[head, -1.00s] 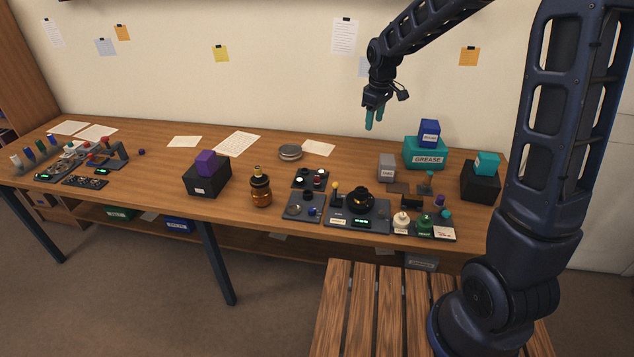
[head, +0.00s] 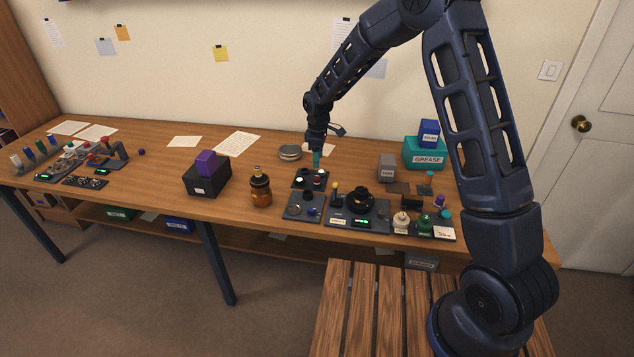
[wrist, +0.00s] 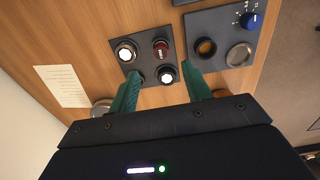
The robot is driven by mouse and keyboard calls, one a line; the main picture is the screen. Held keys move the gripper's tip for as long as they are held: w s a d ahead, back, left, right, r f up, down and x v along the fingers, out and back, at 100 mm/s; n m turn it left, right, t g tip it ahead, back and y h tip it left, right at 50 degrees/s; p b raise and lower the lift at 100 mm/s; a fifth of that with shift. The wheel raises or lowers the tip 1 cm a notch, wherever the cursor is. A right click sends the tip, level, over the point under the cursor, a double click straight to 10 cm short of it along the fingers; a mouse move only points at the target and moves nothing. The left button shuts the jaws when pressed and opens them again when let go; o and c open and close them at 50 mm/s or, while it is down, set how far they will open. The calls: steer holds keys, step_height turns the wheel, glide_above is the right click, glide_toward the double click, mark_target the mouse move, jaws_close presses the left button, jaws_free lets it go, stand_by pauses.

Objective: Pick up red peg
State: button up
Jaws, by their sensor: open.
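The red peg (wrist: 160,47) shows in the wrist view as a dark red round top with a pale mark. It stands in a small dark plate (wrist: 97,50) among pegs with white tops. In the head view the red peg (head: 317,183) is a small red spot on the plate. My gripper (head: 317,162) is above the back part of that plate, its teal fingers pointing down. The left finger partly hides another dark peg.
White-topped pegs (wrist: 126,51) stand close to the red one. A panel with a blue knob (wrist: 252,20) and round sockets lies beside the plate. A round grey tin (head: 290,152) is behind it, and an amber bottle (head: 261,188) stands to the left in the head view.

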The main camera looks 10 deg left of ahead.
mark_target(317, 176)
steer(key=f, duration=0.9)
steer(key=shift+a+f, duration=0.2)
steer(key=shift+c, duration=0.4)
steer(key=c, duration=1)
